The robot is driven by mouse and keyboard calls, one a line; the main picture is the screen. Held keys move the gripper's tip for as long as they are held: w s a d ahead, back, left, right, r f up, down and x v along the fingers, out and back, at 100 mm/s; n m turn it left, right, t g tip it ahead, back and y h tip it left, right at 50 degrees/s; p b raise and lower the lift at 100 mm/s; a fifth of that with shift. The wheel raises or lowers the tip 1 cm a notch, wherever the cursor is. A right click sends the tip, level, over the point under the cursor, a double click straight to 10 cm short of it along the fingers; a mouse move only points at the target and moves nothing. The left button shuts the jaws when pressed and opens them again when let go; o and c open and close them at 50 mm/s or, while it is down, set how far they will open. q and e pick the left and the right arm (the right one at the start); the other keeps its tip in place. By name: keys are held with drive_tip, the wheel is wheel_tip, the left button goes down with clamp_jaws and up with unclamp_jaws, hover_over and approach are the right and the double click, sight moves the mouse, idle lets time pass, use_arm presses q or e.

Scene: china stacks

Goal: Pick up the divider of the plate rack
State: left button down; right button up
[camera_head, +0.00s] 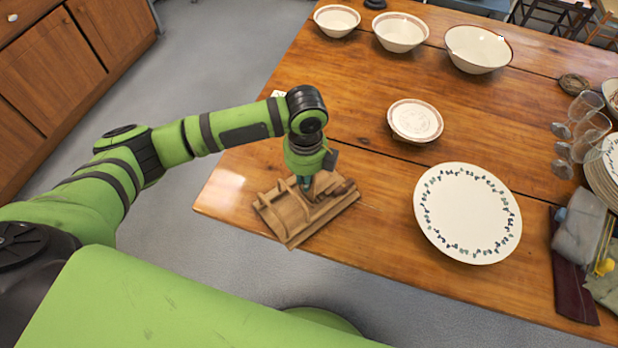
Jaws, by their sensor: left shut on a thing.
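The wooden plate rack (288,217) lies near the left front edge of the table, with low slats and ridges on its base. My left gripper (306,183) points down over the rack's upper middle and is shut on the rack's divider (325,184). The fingertips are small and partly hidden by the wrist, so the exact grip is hard to see. I cannot tell whether the divider is clear of the base. My right gripper is not in view.
A large patterned plate (467,213) lies right of the rack, with a smaller plate stack (415,120) behind it. Bowls (400,32) stand along the back. Glasses (588,135), more plates and cloths (580,228) crowd the right side. The wooden table (375,245) is bare around the rack.

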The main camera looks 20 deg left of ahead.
use_arm(q)
drive_tip(key=shift+r, duration=0.5)
drive_tip(key=s+d+r+b, duration=0.2)
drive_tip(key=s+d+r, duration=0.2)
drive_tip(key=d+r, duration=0.6)
drive_tip(key=w+a+f+p, duration=0.3)
drive_tip(key=w+a+p, duration=0.3)
drive_tip(key=a+p, duration=0.2)
drive_tip(key=p, duration=0.2)
drive_tip(key=shift+p, duration=0.3)
